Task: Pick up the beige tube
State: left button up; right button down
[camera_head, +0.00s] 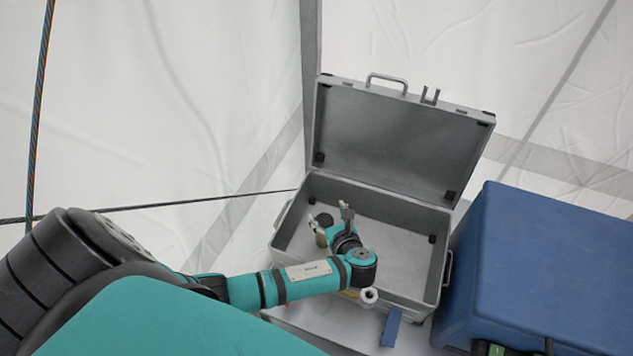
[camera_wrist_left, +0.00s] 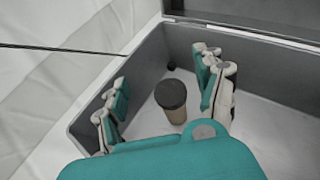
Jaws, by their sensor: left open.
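The beige tube (camera_wrist_left: 174,113) stands upright in the case, with a dark cap on top, in the left wrist view. In the head view its dark cap (camera_head: 325,219) shows between my fingers; most of its body is hidden. My left gripper (camera_head: 328,211) reaches down into the open grey case (camera_head: 282,232). In the left wrist view the left gripper (camera_wrist_left: 163,86) has its fingers spread, one on each side of the tube, with gaps visible. It holds nothing. My right gripper is not in view.
The case's lid (camera_head: 395,137) stands open at the back. A blue box (camera_head: 545,265) is close on the right. A small blue piece (camera_head: 391,327) and a white ring-shaped end (camera_head: 369,296) are by the case's front. White tent walls are behind; a dark cable runs at left.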

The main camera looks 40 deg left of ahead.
aim_at(325, 223)
pick_arm(q)
jog(key=shift+w+a+f+m, duration=0.4)
jog(key=shift+w+a+f, duration=0.05)
jog(key=shift+w+f, duration=0.1)
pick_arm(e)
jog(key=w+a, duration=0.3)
pick_arm(q)
jog(key=shift+y, duration=0.3)
jog(key=f, duration=0.2)
jog(key=f+b, duration=0.1)
jog(key=f, duration=0.1)
jog(key=f+b, duration=0.1)
jog(key=f, duration=0.1)
jog(key=shift+s+d, duration=0.25)
jog(key=shift+d, duration=0.15)
jog(key=x, duration=0.3)
jog(key=shift+b, duration=0.4)
jog(key=b+x, duration=0.1)
jog(key=x, duration=0.3)
jog(key=shift+w+a+f, duration=0.15)
jog(key=shift+w, duration=0.05)
grip_shut()
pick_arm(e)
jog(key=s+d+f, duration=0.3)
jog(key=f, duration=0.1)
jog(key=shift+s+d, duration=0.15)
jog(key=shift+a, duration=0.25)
